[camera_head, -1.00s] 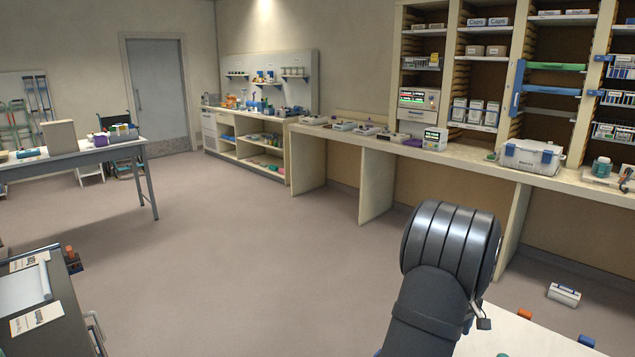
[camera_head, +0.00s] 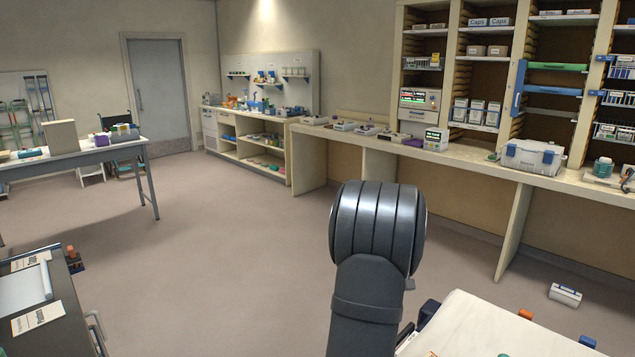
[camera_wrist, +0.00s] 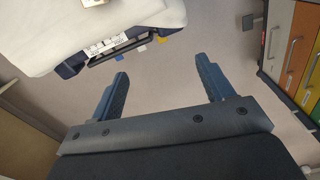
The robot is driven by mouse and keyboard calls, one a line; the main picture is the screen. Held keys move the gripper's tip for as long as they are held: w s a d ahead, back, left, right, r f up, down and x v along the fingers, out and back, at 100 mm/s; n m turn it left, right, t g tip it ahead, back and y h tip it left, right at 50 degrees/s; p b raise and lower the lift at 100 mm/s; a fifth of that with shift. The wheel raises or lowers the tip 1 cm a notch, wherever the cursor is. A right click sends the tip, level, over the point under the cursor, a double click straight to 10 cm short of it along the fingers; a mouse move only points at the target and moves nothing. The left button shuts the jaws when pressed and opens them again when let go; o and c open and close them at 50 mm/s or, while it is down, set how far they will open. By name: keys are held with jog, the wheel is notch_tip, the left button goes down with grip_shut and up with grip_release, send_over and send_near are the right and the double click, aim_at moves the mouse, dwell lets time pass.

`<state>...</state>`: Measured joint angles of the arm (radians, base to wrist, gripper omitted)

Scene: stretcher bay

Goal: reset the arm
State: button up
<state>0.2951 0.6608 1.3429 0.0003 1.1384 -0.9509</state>
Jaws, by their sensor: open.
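My gripper (camera_wrist: 160,82) shows in the wrist view with its two blue-grey fingers spread wide apart. It is open and nothing is between the fingers; grey floor shows beyond them. In the head view my dark arm stands at lower centre right, in front of the floor and the long counter. The gripper itself does not show in the head view.
A white-topped surface (camera_head: 482,325) is at lower right, close to my arm. A long counter (camera_head: 465,158) runs along the right wall. A dark cart (camera_head: 60,330) stands at lower left, a table (camera_head: 75,160) behind it. The middle floor (camera_head: 220,240) is clear.

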jog(key=w+a+r+n, duration=0.1)
jog(key=a+r, duration=0.1)
jog(key=a, duration=0.7)
jog(key=shift+a+r, duration=0.15)
jog(key=shift+r, duration=0.15)
